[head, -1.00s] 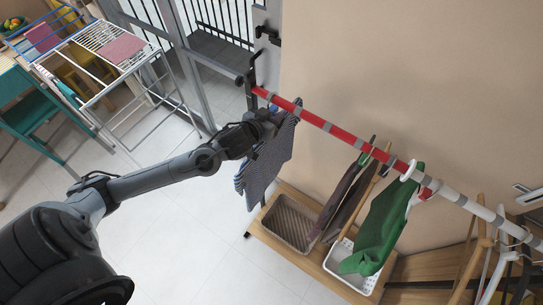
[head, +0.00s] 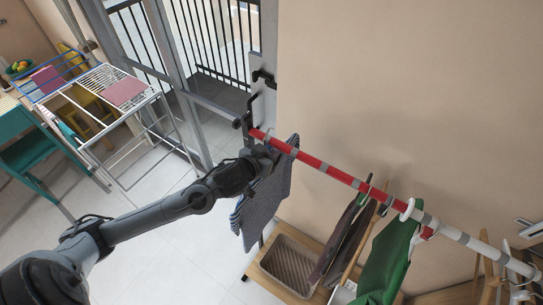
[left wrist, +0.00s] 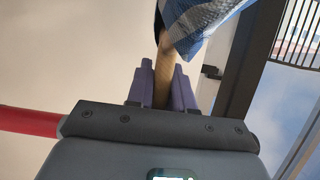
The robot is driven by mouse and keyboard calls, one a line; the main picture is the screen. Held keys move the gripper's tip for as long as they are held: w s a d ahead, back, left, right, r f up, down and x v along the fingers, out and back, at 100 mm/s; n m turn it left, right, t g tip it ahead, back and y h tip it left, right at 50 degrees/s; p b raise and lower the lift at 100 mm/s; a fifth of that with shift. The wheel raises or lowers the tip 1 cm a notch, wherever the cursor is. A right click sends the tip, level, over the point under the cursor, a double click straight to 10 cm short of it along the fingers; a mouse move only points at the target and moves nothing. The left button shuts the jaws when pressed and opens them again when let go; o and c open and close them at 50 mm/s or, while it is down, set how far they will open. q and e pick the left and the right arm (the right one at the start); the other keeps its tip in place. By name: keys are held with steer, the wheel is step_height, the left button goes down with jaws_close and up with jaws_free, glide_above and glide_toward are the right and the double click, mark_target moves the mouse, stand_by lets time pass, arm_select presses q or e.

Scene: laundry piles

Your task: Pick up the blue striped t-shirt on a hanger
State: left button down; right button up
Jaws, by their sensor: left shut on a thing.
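The blue striped t-shirt (head: 262,205) hangs near the left end of the red part of the rail in the head view. My left gripper (head: 268,158) is at the top of the shirt, just below the rail. In the left wrist view, my left gripper (left wrist: 162,88) is shut on the wooden hanger (left wrist: 163,75), with the shirt's blue and white cloth (left wrist: 200,20) beyond the fingers. The hanger's hook is hidden, so I cannot tell whether it still rests on the rail. My right gripper is in neither view.
The red and white rail (head: 340,175) runs along the wall. A green garment (head: 385,262) and dark garments (head: 340,240) hang further right. A woven basket (head: 290,265) sits on a wooden shelf below. A drying rack (head: 110,90) stands at left, near the glass door.

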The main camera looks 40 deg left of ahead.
arm_select(q)
steer(key=shift+s+d+r, duration=0.1)
steer(key=shift+s+r, duration=0.15)
steer(key=shift+r, duration=0.2)
steer(key=s+b, duration=0.1)
steer(key=s, duration=0.2)
steer(key=s+b, duration=0.1)
steer(key=s, duration=0.2)
steer(key=s+d+b, duration=0.1)
steer(key=s, duration=0.3)
steer(key=shift+d+f+b, duration=0.1)
steer(key=shift+f+b, duration=0.15)
steer(key=shift+b, duration=0.05)
steer(key=r+p, duration=0.1)
steer(key=p, duration=0.5)
glide_above(236, 207)
steer(key=w, duration=0.2)
steer(key=shift+s, duration=0.15)
steer(key=shift+s+f+p, duration=0.15)
steer(key=shift+s+p, duration=0.25)
steer(key=shift+s, duration=0.45)
